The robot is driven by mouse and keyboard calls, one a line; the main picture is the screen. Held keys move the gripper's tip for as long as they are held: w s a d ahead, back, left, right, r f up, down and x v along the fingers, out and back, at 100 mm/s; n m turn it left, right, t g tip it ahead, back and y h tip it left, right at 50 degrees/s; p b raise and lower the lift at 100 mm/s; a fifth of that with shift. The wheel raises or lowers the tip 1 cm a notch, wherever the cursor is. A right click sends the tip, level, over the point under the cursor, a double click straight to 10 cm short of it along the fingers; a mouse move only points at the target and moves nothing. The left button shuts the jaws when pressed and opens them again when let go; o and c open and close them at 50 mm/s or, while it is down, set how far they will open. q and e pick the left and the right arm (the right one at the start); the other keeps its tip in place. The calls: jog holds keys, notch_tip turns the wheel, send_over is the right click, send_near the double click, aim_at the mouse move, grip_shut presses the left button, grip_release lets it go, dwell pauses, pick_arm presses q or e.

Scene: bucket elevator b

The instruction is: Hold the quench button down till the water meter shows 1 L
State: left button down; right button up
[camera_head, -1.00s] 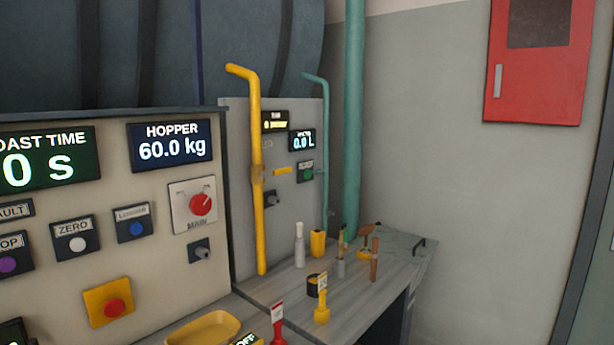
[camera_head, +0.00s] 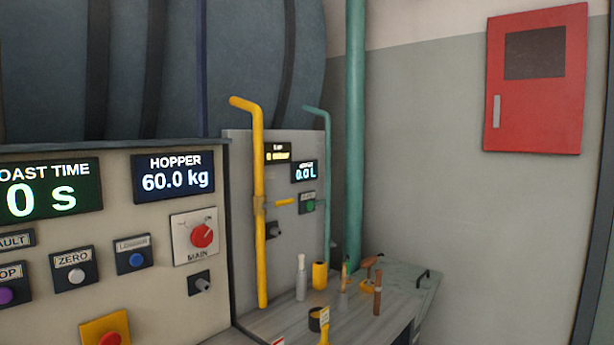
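A small button with a green face (camera_head: 310,205) sits on the grey side panel, under the meter display; its label is too small to read, so I cannot tell for sure that it is the quench button. The water meter display (camera_head: 304,172) above it reads 0.0 L. A teal pipe (camera_head: 327,190) runs down just right of both. Neither of my grippers shows in the head view.
A yellow pipe (camera_head: 258,200) with a side handle stands left of the meter. A bench (camera_head: 270,322) below holds a bottle (camera_head: 301,282), a yellow can (camera_head: 319,275) and several tools. The main panel (camera_head: 150,225) fills the left. A red cabinet (camera_head: 535,80) hangs on the right wall.

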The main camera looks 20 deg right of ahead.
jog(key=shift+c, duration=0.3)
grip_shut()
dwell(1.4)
